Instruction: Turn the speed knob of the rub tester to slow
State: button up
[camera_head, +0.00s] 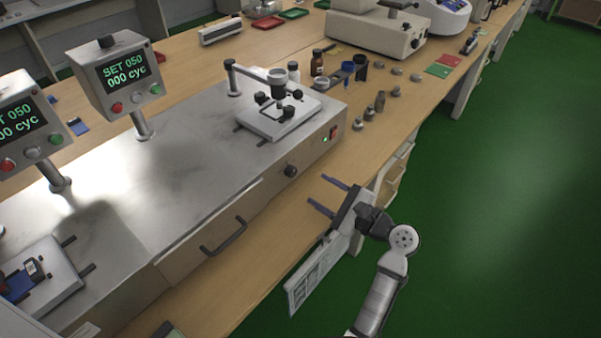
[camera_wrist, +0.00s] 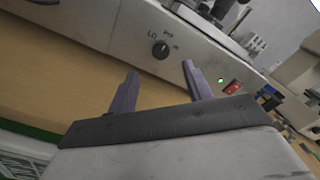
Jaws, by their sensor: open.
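The speed knob (camera_head: 290,171) is a small black round knob on the front face of the rub tester (camera_head: 214,190), below the right-hand rubbing station. In the wrist view the knob (camera_wrist: 160,49) shows with "LO" printed to its left and smaller markings above and to its right; where its pointer sits is too small to tell for sure. My gripper (camera_head: 318,194) is open and empty in front of the tester, to the right of the knob and apart from it. In the wrist view its two purple fingers (camera_wrist: 160,85) point toward the panel, with the knob seen beyond and between them.
A red switch (camera_wrist: 233,87) with a green light sits right of the knob. A drawer-like handle (camera_head: 224,237) juts from the front face to the left. Several small metal weights (camera_head: 380,101) and bottles stand on the bench beyond the tester. The green floor at right is clear.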

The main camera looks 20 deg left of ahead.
aim_at(294, 173)
jog(key=p+x, duration=0.1)
jog(key=x, duration=0.7)
jog(key=shift+c, duration=0.2)
jog(key=c, duration=0.9)
